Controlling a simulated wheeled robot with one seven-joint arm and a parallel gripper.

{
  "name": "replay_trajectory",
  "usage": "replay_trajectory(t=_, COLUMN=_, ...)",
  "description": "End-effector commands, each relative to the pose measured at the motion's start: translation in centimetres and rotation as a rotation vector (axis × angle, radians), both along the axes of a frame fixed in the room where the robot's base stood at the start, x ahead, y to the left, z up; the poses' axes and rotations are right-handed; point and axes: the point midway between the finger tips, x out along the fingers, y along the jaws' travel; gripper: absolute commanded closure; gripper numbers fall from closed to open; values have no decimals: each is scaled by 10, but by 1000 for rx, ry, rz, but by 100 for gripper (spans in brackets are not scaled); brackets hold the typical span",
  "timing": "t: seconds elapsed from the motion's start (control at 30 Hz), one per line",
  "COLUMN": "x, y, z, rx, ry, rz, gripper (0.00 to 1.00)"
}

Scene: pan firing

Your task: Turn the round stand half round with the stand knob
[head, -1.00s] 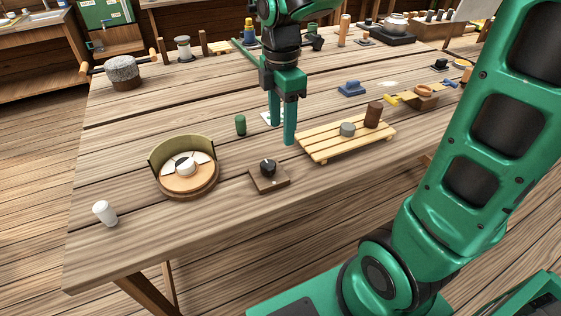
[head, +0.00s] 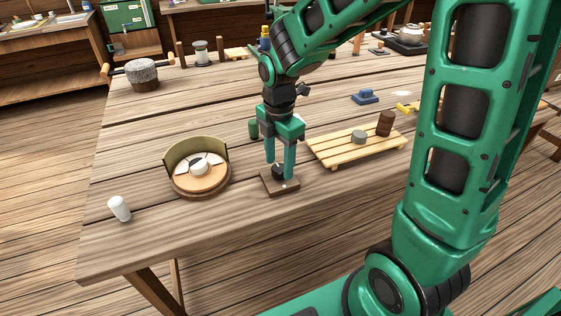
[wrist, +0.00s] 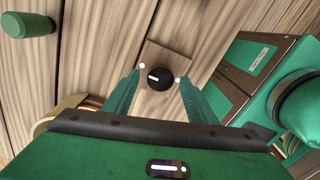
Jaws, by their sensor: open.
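The stand knob (wrist: 159,77) is black and round with a white mark, on a small brown wooden base (head: 281,184). My gripper (head: 279,176) is open over it, one finger on either side, pointing down. In the wrist view the knob lies between and just beyond the fingertips; I cannot tell whether they touch it. The round stand (head: 201,190) is a wooden disc left of the knob, with white pieces and a white cup-like piece on it. A curved olive screen (head: 186,151) stands along its far left side.
A slatted wooden rack (head: 345,153) with a grey piece and a brown cylinder is to the right. A green cylinder (wrist: 27,25) stands behind my gripper. The table front left is mostly clear.

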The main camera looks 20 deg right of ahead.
Motion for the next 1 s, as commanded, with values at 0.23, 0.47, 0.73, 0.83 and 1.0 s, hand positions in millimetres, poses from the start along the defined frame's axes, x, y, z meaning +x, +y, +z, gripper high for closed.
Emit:
replay_trajectory(t=0.23, x=0, y=0, z=-8, rx=0, ry=-1, rz=0, gripper=48)
replay_trajectory(t=0.47, x=0, y=0, z=-8, rx=0, ry=-1, rz=0, gripper=62)
replay_trajectory(t=0.73, x=1, y=-5, z=-8, rx=-1, ry=-1, rz=-2, gripper=89)
replay_trajectory(t=0.83, x=0, y=-1, z=-8, rx=-1, ry=-1, rz=-11, gripper=89)
replay_trajectory(t=1.0, x=0, y=2, z=-8, rx=1, ry=-2, rz=-59, gripper=89)
